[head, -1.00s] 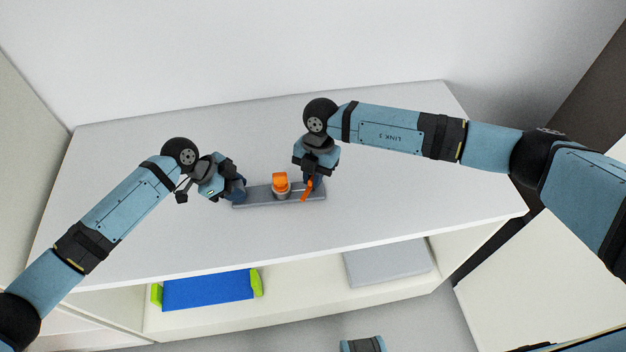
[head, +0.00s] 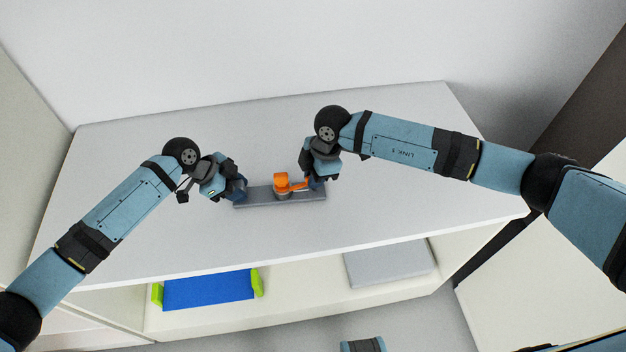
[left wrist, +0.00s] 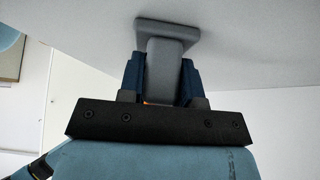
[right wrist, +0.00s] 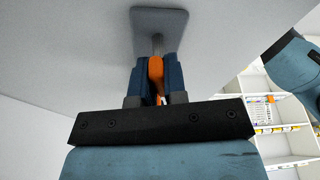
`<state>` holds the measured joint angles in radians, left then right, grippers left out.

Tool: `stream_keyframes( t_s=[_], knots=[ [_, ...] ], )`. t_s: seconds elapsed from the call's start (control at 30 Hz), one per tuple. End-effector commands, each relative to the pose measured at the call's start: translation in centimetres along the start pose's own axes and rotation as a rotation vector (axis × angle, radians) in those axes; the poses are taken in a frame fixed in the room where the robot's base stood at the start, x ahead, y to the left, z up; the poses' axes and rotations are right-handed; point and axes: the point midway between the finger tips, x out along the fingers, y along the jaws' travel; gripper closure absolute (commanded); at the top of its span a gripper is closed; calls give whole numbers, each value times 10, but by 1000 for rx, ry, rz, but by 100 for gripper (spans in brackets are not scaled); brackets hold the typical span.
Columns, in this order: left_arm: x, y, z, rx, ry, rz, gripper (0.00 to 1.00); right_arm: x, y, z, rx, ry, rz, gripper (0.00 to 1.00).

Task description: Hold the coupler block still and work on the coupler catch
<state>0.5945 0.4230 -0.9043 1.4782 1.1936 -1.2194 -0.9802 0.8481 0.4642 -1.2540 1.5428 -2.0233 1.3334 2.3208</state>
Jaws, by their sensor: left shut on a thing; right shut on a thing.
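The coupler block (head: 258,203) is a long grey bar lying on the white tabletop. A round post with an orange top (head: 281,181) stands near its middle. The coupler catch, an orange lever (head: 299,187), reaches from beside the post to my right gripper. My left gripper (head: 240,189) is at the bar's left end; in the left wrist view its blue fingers are shut on a grey upright part (left wrist: 165,60) of the block. My right gripper (head: 315,183) is over the bar's right end; in the right wrist view its fingers are shut on the orange lever (right wrist: 155,70).
The white tabletop (head: 400,200) is clear around the block. On the shelf below lie a blue thing with green ends (head: 208,289) and a grey flat panel (head: 388,262). A wall stands behind the table.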

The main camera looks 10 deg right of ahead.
Motion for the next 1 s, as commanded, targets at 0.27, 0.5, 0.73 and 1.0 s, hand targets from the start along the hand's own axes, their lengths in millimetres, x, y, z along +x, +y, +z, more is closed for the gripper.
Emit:
stream_keyframes(
  t_s=[0.27,0.5,0.73,1.0],
  knots=[
    [4,3,2,-1,-3,7,100,1,0,-2,19,5,7,100],
    [4,3,2,-1,-3,7,100,1,-1,-4,173,7,45,100],
    [4,3,2,-1,-2,7,100,0,0,-4,270,7,71,100],
    [4,3,1,-1,-2,7,100,1,0,-3,267,6,70,66]
  ],
)
